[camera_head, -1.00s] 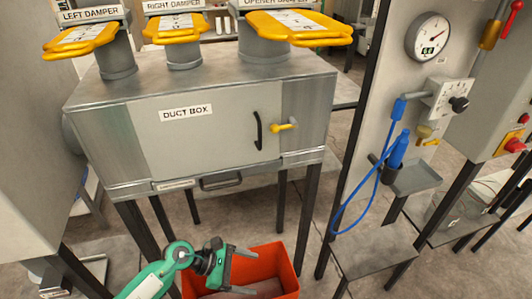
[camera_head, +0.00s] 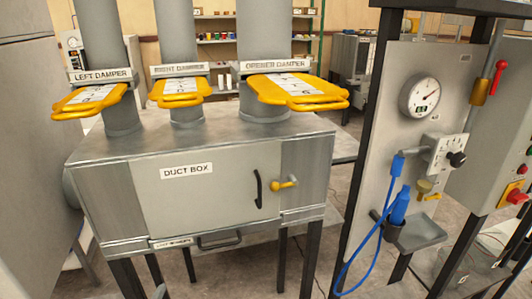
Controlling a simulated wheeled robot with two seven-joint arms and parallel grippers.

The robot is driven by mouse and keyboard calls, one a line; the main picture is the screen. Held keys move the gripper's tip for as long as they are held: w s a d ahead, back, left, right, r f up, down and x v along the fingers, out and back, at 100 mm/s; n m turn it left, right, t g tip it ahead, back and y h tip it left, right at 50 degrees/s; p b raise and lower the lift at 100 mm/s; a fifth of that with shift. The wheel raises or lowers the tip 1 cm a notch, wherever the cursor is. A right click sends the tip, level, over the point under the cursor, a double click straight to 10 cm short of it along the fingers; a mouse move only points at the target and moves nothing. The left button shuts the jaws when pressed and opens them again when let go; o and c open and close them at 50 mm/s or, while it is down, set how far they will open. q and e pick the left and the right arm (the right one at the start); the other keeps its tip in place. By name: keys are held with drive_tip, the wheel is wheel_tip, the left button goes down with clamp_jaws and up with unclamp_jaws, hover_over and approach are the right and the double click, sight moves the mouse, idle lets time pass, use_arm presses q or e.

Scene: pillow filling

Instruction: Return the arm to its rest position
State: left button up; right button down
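A small green and white piece of my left arm (camera_head: 160,291) shows at the bottom edge, below the duct box. The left gripper itself is out of the picture. My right arm and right gripper are not in view. The grey duct box (camera_head: 220,208) stands in the middle on dark legs, its front door closed, with a black handle (camera_head: 259,188) and a yellow latch (camera_head: 285,183).
Yellow damper handles for the left damper (camera_head: 88,101), right damper (camera_head: 180,92) and opener damper (camera_head: 293,90) stick out above the box. At right is a panel with a gauge (camera_head: 420,98), a blue tool (camera_head: 400,207) in a holder and a red lever (camera_head: 498,75).

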use_arm(q)
drive_tip(key=s+f+n+g+h, duration=0.1)
drive_tip(key=s+f+n+g, duration=0.4)
drive_tip(key=s, duration=0.5)
drive_tip(key=s+f+n+g+h, duration=0.1)
drive_tip(key=s+f+n+g, duration=0.4)
drive_tip(key=s, duration=0.5)
wheel_tip(320, 180, down, 29)
drive_tip(key=g, duration=0.3)
drive_tip(key=s+a+f, duration=0.2)
drive_tip(key=s+f, duration=0.7)
drive_tip(key=f, duration=0.1)
drive_tip(key=s+a+f+g, duration=0.1)
drive_tip(key=s+a+f, duration=0.1)
drive_tip(key=s+f, duration=0.8)
drive_tip(key=shift+s+y, duration=0.25)
drive_tip(key=shift+y, duration=0.05)
drive_tip(key=shift+s+f, duration=0.15)
drive_tip(key=shift+s, duration=0.05)
drive_tip(key=shift+c, duration=0.4)
